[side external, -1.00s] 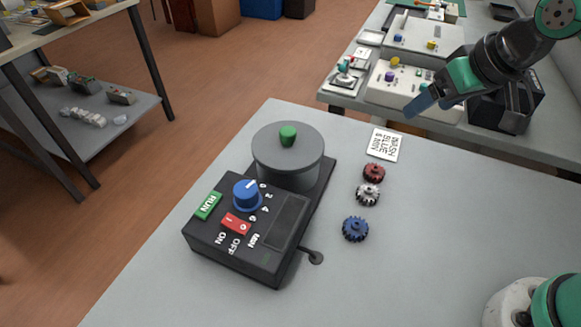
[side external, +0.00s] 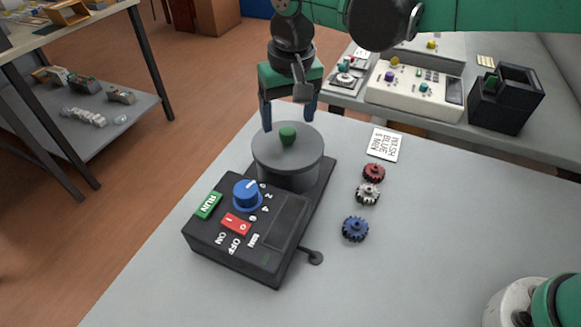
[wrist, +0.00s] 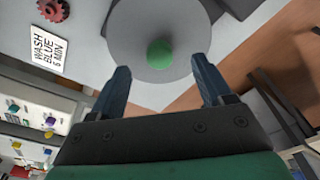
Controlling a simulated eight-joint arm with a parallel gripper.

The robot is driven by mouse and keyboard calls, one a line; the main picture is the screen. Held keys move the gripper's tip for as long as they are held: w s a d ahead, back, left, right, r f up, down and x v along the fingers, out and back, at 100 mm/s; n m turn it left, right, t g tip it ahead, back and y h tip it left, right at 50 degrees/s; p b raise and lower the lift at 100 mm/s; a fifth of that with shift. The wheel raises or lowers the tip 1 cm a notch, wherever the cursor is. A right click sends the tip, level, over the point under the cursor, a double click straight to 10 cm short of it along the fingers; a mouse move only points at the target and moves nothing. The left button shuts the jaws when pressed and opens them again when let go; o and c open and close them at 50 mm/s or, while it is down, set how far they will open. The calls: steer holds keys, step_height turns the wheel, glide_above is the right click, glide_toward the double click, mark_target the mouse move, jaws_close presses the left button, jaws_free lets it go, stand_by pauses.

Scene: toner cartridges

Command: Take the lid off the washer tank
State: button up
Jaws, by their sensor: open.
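The washer tank (side external: 287,177) is a grey cylinder on the black washer base, in the middle of the side view. Its round grey lid (side external: 267,148) is on top, with a green knob (side external: 288,136) at the centre. In the wrist view the lid (wrist: 130,40) and its green knob (wrist: 160,54) lie ahead of the fingertips. My gripper (side external: 289,120) is open and empty, pointing down above the far side of the lid. In the wrist view my gripper (wrist: 163,75) has its two blue fingers spread, with the knob between their lines and a little beyond the tips.
The washer panel has a blue dial (side external: 246,193), a green RUN button (side external: 208,205) and a red switch (side external: 236,223). The front right table is clear.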

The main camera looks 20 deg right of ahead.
mark_target(288, 139)
steer(key=shift+w+f, duration=0.2)
steer(key=shift+f, duration=1.2)
jaws_close()
